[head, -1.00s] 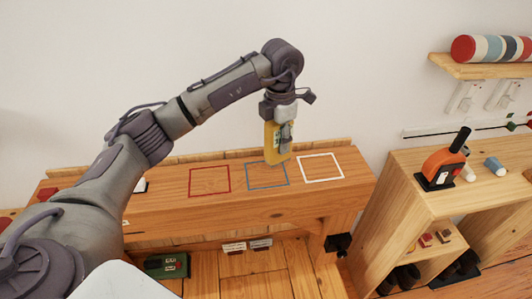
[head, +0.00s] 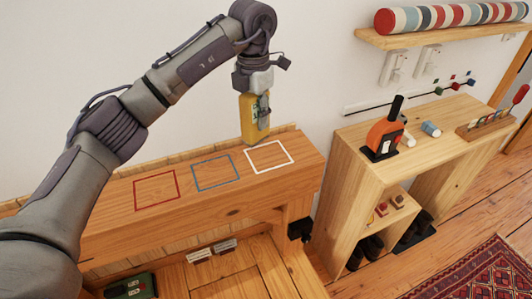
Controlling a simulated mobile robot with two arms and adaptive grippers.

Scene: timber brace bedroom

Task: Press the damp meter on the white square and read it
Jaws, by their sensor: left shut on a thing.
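The yellow damp meter (head: 252,118) hangs upright in my left gripper (head: 262,100), which is shut on it. Its lower end is above or near the upper-left edge of the white square (head: 269,156); I cannot tell whether it touches the wood. The white square is an outline at the right end of the wooden bench top. A blue square (head: 215,173) and a red square (head: 156,190) lie to its left. The meter's display is too small to read. My right gripper is not in view.
A wooden shelf unit (head: 350,160) stands to the right, with an orange and black tool (head: 384,135) on top. A wall shelf (head: 440,32) holds a striped roll (head: 450,15). A patterned rug (head: 490,275) lies on the floor at lower right.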

